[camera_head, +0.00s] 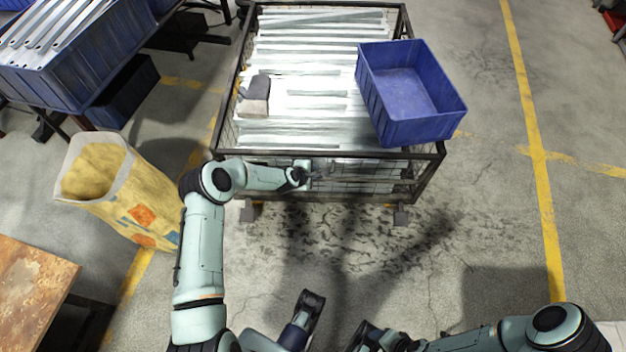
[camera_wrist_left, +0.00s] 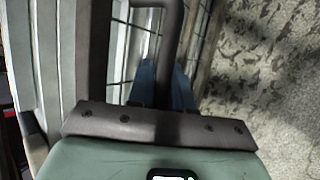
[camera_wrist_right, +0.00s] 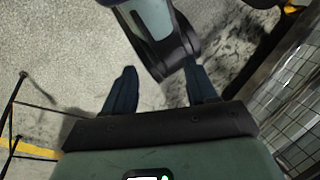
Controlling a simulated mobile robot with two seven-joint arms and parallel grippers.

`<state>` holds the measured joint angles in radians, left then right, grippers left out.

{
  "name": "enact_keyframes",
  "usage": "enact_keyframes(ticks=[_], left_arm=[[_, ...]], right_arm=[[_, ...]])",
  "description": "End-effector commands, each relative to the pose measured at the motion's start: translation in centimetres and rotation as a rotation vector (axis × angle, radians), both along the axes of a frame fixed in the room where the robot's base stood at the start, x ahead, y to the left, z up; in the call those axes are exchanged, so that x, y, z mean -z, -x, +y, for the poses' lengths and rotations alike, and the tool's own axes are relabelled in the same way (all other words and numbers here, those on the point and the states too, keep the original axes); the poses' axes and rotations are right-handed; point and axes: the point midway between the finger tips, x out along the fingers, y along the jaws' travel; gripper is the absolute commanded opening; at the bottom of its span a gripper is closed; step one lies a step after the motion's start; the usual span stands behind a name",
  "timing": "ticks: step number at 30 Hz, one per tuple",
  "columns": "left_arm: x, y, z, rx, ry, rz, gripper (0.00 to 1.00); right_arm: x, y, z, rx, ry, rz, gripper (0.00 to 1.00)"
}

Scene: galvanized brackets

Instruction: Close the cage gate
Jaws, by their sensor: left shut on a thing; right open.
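The dark-framed wire cage (camera_head: 228,105) stands ahead of me, full of long galvanized strips. Its front side, with the gate, faces me below the dark top rail; how far the gate stands open is hard to tell. My left gripper (camera_head: 308,172) is at this front side, near its middle. In the left wrist view its blue fingers (camera_wrist_left: 160,85) are shut on a dark bar-like handle (camera_wrist_left: 172,45), beside wire mesh. My right gripper (camera_wrist_right: 160,88) is open and empty in the right wrist view, away from the gate, with mesh at that picture's right edge.
A blue bin (camera_head: 410,92) sits on the cage's right part. A dark and beige block (camera_head: 255,95) lies on the strips. A yellow-white sack (camera_head: 115,190) stands left of my left arm, and a wooden table (camera_head: 30,290) at lower left. The floor before the cage is clear.

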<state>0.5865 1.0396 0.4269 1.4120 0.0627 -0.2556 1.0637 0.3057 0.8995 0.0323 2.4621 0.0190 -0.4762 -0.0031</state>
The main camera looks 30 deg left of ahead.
Motion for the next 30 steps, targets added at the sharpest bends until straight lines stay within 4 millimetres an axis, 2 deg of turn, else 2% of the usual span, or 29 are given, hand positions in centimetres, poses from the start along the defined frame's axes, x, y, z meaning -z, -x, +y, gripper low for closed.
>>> enact_keyframes(ticks=[7,21,22,23,24,30], left_arm=[[-0.27,-0.84,0.61,-0.004,-0.002,-0.002,0.00],[-0.30,-0.88,0.65,-0.003,-0.001,0.000,0.00],[-0.30,-0.88,0.66,-0.003,-0.001,0.000,0.26],[-0.29,-0.87,0.64,-0.003,-0.001,0.000,0.36],[-0.30,-0.88,0.65,-0.003,-0.001,0.000,0.40],[-0.33,-0.91,0.59,-0.002,-0.001,0.000,0.40]], right_arm=[[0.84,-1.01,-0.47,0.011,0.012,-0.026,0.57],[0.89,-1.17,-0.54,0.013,0.014,-0.032,0.57],[0.89,-1.17,-0.53,0.013,0.014,-0.032,0.57],[0.89,-1.17,-0.53,0.013,0.014,-0.032,0.57],[0.89,-1.17,-0.53,0.013,0.014,-0.032,0.57],[0.89,-1.15,-0.52,0.013,0.014,-0.031,0.57]])
